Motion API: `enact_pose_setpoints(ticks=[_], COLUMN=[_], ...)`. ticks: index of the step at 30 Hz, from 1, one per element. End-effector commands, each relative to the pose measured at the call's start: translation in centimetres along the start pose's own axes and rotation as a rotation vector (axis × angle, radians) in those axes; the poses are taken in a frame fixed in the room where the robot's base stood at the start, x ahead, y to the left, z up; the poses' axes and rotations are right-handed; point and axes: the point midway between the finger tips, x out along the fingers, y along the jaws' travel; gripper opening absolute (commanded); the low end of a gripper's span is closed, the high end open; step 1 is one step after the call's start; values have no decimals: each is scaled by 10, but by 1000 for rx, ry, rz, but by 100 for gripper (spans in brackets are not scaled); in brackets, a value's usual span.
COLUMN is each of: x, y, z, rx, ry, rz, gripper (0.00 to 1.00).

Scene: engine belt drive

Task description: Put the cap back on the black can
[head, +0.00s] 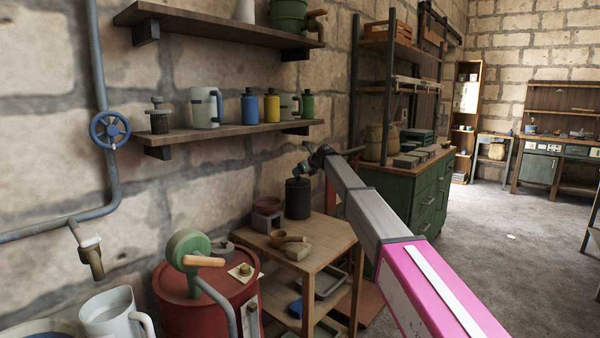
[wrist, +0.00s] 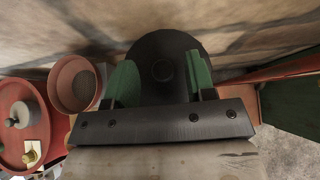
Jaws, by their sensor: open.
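The black can (head: 298,200) stands upright at the back of the small wooden table, near the stone wall. In the wrist view the can (wrist: 160,42) appears as a dark round top with a small circle at its middle; I cannot tell whether that is an opening or a cap. My gripper (head: 303,172) is over the can's top, pointing down. In the wrist view its green fingers (wrist: 160,78) are apart, one on each side of that small circle. I see nothing held between them. I cannot identify a loose cap with certainty.
A brown dish (head: 287,238) and a stone-like block (head: 298,252) are in front. A red drum (head: 205,305) bears a brass knob (head: 244,269). A wall shelf (head: 225,132) hangs above.

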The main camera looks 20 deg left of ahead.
Motion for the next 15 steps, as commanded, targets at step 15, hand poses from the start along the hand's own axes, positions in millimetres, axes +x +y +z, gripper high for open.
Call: enact_pose_setpoints(ticks=[15], x=[-98], y=[1], z=[2], rx=[0], ry=[0], rz=[-1], gripper=[50])
